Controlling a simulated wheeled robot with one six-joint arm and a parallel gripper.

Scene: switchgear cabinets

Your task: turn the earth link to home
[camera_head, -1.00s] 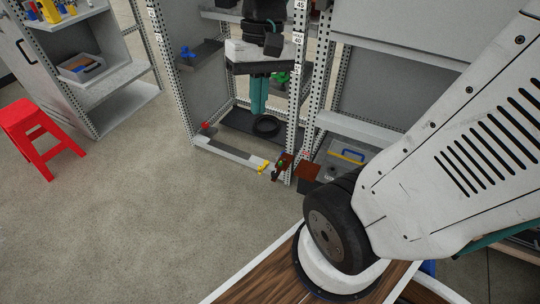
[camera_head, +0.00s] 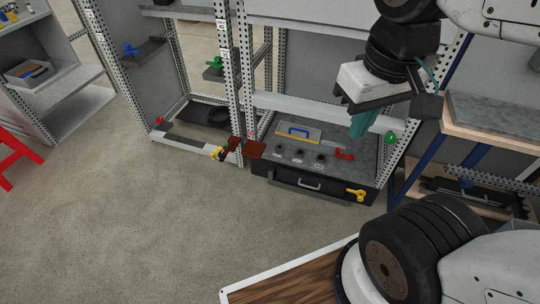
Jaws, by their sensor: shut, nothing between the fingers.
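My gripper (camera_head: 361,122) has teal fingers that are shut and empty. It hangs pointing down in front of the right cabinet bay, above its low grey panel. I cannot tell for sure which part is the earth link. Two brown-red plates, a left one (camera_head: 234,143) and a right one (camera_head: 255,150), sit low at the post between the bays, with a small green part beside the left one. A yellow handle (camera_head: 217,153) is just left of them. My gripper is well to the right of these parts and apart from them. No home mark is readable.
The right bay holds a box with a blue handle (camera_head: 298,132), a red lever (camera_head: 344,155), a green knob (camera_head: 390,138) and a yellow handle (camera_head: 356,195). A red stool (camera_head: 12,155) stands far left. The floor before the cabinets is clear.

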